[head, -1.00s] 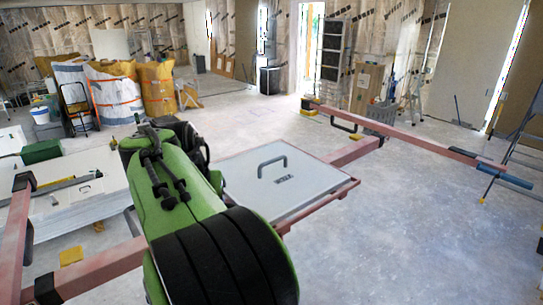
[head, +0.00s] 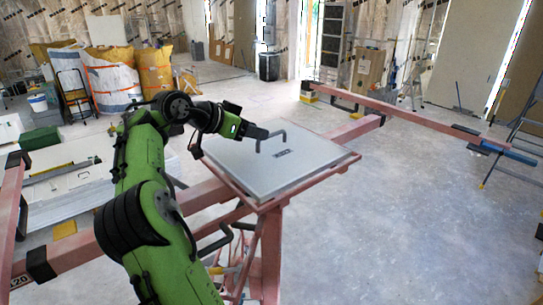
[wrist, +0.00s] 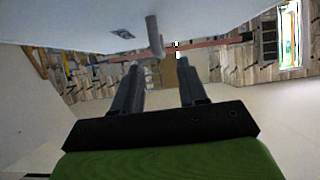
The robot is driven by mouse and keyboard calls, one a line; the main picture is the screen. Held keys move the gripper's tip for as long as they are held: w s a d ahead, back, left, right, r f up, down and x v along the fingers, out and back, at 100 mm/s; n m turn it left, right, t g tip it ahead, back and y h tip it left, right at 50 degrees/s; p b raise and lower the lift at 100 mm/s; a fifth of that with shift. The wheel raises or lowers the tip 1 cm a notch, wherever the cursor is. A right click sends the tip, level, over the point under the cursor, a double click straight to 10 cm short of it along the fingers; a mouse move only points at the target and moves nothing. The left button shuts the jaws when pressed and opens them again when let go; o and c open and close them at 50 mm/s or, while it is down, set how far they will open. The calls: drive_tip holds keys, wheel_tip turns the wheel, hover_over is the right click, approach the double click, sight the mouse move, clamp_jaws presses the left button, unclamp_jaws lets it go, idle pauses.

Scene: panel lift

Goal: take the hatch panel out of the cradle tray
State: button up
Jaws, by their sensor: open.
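The hatch panel (head: 290,170) is a pale grey square plate with a dark bar handle (head: 270,138) and a small dark label. It lies flat in the cradle tray (head: 332,175), whose reddish rim shows around its near and right edges. My gripper (head: 262,133) is low over the panel's far left part, its dark fingers pointing at the handle. In the wrist view the fingers (wrist: 158,65) are apart and empty. The handle (wrist: 154,36) shows just beyond the tips, between them sideways; the panel (wrist: 80,22) fills the top. I cannot tell how far the tips are from it.
Reddish beams run from the tray, one long rail (head: 400,108) to the back right and another (head: 70,250) to the near left. White stacked boards (head: 70,185) and a green box (head: 40,138) stand at left. Ladders stand at right. The floor right of the tray is clear.

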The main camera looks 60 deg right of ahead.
sight(272, 142)
drive_tip(key=b+x, duration=0.1)
drive_tip(key=x, duration=0.4)
drive_tip(key=shift+s+d+f, duration=0.1)
drive_tip(key=shift+d+f, duration=0.15)
drive_tip(key=shift+a+r, duration=0.1)
drive_tip(key=shift+a, duration=0.05)
drive_tip(key=shift+c, duration=1.4)
clamp_jaws()
